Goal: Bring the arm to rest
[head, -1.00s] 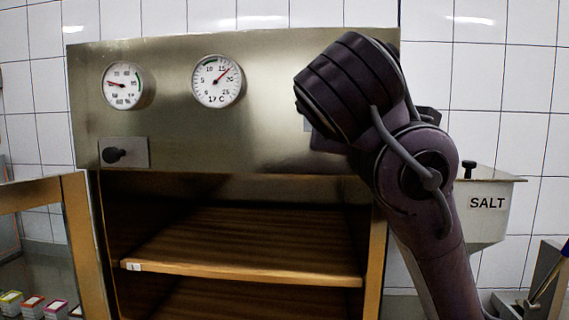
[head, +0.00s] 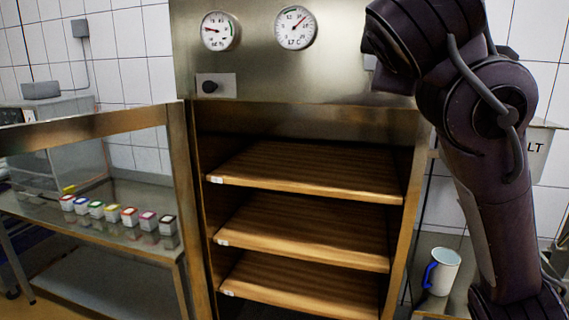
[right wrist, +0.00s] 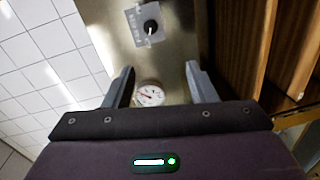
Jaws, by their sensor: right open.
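My right arm rises along the right side of the head view, folded upward in front of the cabinet's right edge. Its gripper is hidden in that view. In the right wrist view my right gripper (right wrist: 162,85) is open, with its two grey fingers apart and nothing between them. Beyond the fingers are a round gauge (right wrist: 149,95) and a black knob (right wrist: 151,26) of the steel cabinet. My left gripper does not show in either view.
The steel cabinet (head: 270,75) stands open with several wooden shelves (head: 310,172), all bare. A glass door (head: 90,125) stands open at left, before a bench with several small coloured boxes (head: 125,215). A white jug with blue handle (head: 442,271) stands at right.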

